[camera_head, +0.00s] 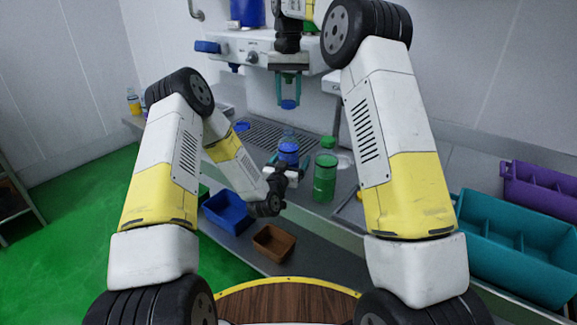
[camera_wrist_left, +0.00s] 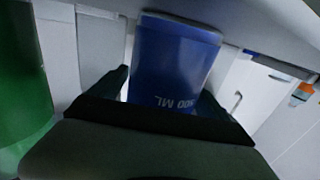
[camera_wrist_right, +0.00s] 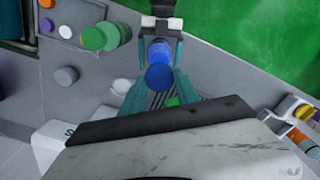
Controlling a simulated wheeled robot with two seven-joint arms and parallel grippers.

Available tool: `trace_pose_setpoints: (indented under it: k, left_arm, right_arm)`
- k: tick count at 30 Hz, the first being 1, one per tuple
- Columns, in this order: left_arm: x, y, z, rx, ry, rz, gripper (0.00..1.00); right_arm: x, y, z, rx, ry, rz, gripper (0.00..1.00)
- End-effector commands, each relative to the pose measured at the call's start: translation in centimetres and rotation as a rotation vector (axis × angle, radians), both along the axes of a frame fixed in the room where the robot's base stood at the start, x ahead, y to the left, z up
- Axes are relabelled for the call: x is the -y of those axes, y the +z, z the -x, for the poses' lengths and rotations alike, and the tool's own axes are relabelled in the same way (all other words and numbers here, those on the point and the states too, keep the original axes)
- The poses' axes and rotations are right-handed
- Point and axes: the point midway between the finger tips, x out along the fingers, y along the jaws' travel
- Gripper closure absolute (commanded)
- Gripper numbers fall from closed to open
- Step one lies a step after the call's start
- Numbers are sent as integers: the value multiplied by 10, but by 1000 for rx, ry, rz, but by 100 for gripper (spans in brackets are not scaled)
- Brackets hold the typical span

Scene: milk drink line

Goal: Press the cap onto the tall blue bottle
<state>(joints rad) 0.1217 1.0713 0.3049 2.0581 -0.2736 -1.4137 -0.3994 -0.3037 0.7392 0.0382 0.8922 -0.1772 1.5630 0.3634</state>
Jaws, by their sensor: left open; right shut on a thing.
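The blue bottle (camera_head: 288,150) stands upright on the counter. In the left wrist view the bottle (camera_wrist_left: 172,62), with white lettering, stands between the fingers of my left gripper (camera_wrist_left: 165,95). These fingers are open around it; whether they touch it I cannot tell. My right gripper (camera_head: 288,90) is shut on a blue cap (camera_head: 288,104), held above the bottle with a clear gap. In the right wrist view the cap (camera_wrist_right: 160,76) sits between the teal fingertips, with the bottle (camera_wrist_right: 160,48) partly hidden behind it.
A green bottle (camera_head: 325,178) stands close to the right of the blue one. Small loose caps (camera_wrist_right: 66,76) lie on the counter. A white machine (camera_head: 262,48) is behind.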

Motion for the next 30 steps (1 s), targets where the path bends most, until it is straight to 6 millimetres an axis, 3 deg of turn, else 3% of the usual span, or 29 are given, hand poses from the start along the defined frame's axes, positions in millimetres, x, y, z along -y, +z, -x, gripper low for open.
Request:
trace_pose_setpoints:
  k: [5,18,19,23,30]
  left_arm:
    - [0,0,0,0,0,0,13]
    - [0,0,0,0,0,0,97]
    - [0,0,0,0,0,0,100]
    - [0,0,0,0,0,0,100]
    - [0,0,0,0,0,-1,100]
  right_arm:
    - [0,0,0,0,0,0,100]
    - [0,0,0,0,0,0,100]
    - [0,0,0,0,0,0,100]
    - [0,-2,0,-1,0,1,100]
    - [0,-36,1,-3,1,1,100]
